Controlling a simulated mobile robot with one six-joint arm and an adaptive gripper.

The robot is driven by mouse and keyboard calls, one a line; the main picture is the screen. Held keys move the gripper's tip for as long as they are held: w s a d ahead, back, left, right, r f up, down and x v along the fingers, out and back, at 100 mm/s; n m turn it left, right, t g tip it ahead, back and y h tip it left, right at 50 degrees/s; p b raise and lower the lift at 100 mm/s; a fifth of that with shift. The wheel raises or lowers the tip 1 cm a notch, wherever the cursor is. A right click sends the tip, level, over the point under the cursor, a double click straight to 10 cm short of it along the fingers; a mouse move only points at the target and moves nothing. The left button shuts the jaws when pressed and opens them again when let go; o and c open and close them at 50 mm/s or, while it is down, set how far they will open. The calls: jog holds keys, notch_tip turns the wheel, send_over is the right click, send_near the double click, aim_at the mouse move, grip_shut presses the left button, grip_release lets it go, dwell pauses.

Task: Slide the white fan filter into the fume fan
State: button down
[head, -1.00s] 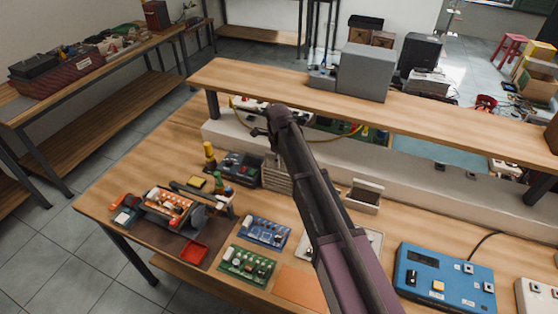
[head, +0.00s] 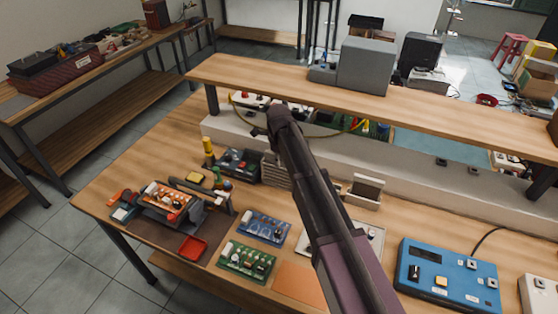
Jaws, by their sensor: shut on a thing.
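The white fan filter cannot be made out. The fume fan cannot be identified for sure. A beige slatted block (head: 277,171) stands just left of the arm, partly covered by it. A pale open-topped box (head: 366,190) with a dark inside stands just right of the arm.
The wooden bench (head: 130,185) carries a blue circuit board (head: 264,229), a green board (head: 247,260), a red tray (head: 193,247) and a blue instrument (head: 448,277). A raised shelf (head: 245,78) with a grey box (head: 366,66) runs along the back. Bare wood lies at the left back.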

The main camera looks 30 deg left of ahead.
jog(key=shift+s+d+f+b, duration=0.5)
jog(key=shift+s+b, duration=0.1)
jog(key=shift+s, duration=0.2)
jog(key=c, duration=1.4)
grip_release()
jog(key=shift+f, duration=0.15)
jog(key=shift+c, duration=0.9)
grip_release()
jog(key=shift+w+a+f, duration=0.3)
jog(key=shift+w+f, duration=0.15)
jog(key=shift+w, duration=0.1)
jog(key=shift+o, duration=0.9)
jog(key=shift+w+a+f, duration=0.1)
jog(key=shift+w+f, duration=0.05)
jog(key=shift+w, duration=0.1)
jog(key=shift+s+r, duration=0.2)
jog(key=shift+r, duration=0.25)
jog(key=shift+w+f, duration=0.1)
jog(key=shift+w, duration=0.1)
jog(key=shift+a, duration=0.1)
